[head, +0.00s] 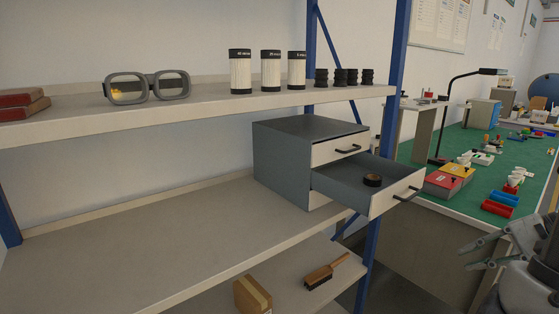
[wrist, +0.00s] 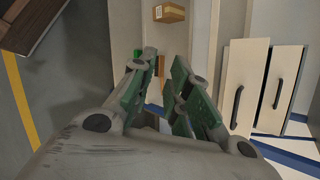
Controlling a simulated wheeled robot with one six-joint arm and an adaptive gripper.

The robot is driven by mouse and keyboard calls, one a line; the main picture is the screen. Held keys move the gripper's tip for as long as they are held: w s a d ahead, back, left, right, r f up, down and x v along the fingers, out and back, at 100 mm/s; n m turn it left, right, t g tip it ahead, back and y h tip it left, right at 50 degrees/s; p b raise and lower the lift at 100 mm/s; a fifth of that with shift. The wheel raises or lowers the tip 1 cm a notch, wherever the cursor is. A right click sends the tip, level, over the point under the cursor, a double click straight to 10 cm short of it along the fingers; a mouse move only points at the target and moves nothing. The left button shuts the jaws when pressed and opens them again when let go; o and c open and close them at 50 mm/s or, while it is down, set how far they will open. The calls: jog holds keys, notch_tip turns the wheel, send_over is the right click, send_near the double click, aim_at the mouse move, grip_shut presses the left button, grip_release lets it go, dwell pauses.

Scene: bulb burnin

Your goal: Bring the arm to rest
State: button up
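My gripper (head: 464,257) is at the lower right of the head view, in front of the green-topped bench and to the right of the open drawer. In the wrist view my gripper (wrist: 165,64) shows two fingers with green pads and a gap between them. It is open, and I see nothing held in it. My arm shows only in part at the right edge of the head view.
A grey cabinet (head: 283,164) stands on the shelf (head: 150,236); its lower drawer (head: 340,184) is pulled out, with a black roll (head: 372,180) inside. A brush (head: 325,272) and carton (head: 252,296) lie below. The bench (head: 478,208) holds colored parts.

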jog(key=s+r+n+g+h, duration=0.4)
jog(key=s+r+n+h, duration=0.1)
jog(key=s+h, duration=0.1)
jog(key=w+a+r+n+t+h, duration=0.2)
jog(key=a+r+n+t, duration=0.1)
jog(key=a+r+n, duration=0.3)
notch_tip(320, 180, up, 3)
jog(key=shift+w+a+f+n, duration=0.15)
jog(key=shift+a+f+n, duration=0.1)
jog(key=shift+n, duration=0.55)
